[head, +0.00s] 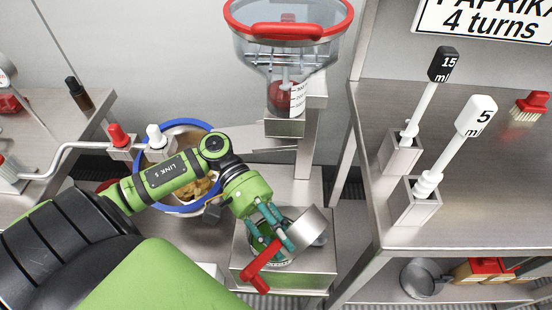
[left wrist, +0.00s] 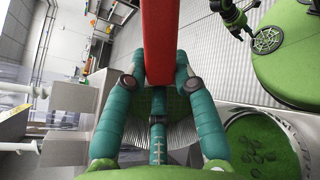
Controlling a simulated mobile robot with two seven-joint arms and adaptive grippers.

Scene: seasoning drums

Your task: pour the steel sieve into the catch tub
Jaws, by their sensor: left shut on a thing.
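My left gripper (head: 268,230) is shut on the red handle (head: 262,265) of the steel sieve (head: 313,228). The handle also shows between the fingers in the left wrist view (left wrist: 159,45). The sieve's steel ring is tipped on its side, over the steel stand below; its inside is hidden. A round vessel with green inside (left wrist: 258,148) shows at lower right in the left wrist view, apart from the fingers; it may be the catch tub. Its counterpart in the head view is mostly hidden by my gripper. A small dark arm part, perhaps my right gripper (left wrist: 232,17), shows at the top.
A blue-rimmed drum (head: 170,208) with yellowish pieces stands left, behind my arm. A clear hopper with a red rim (head: 284,35) rises behind the stand (head: 300,280). A bench (head: 380,120) at right holds 15 ml (head: 443,65) and 5 ml (head: 476,115) scoops.

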